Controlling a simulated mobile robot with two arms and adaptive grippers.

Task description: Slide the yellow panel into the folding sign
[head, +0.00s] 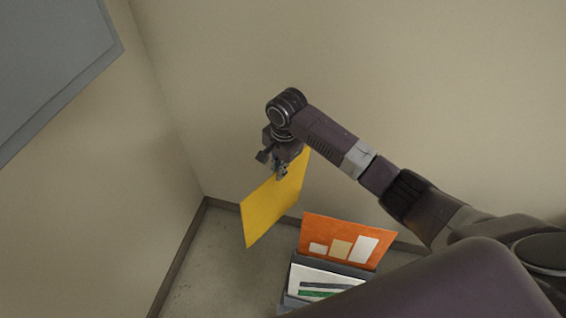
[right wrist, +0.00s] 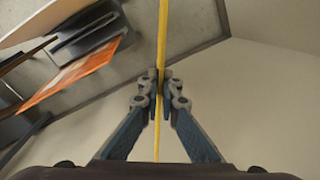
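The yellow panel (head: 271,207) hangs tilted in the air near the wall corner in the head view. My right gripper (head: 281,172) is shut on its upper edge. In the right wrist view the yellow panel (right wrist: 162,40) shows edge-on as a thin strip between the fingertips of my right gripper (right wrist: 161,92). The folding sign may be the dark grey stand (head: 346,269) on the floor, below and right of the panel and apart from it. The stand also shows in the right wrist view (right wrist: 85,38). My left gripper is out of view.
An orange panel (head: 322,232) with pale blocks and a white panel (head: 318,277) with green marks are at the stand. Walls (head: 400,80) meet in a corner behind the yellow panel. Bare floor (head: 215,262) lies left of the stand. A grey board (head: 50,60) is at upper left.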

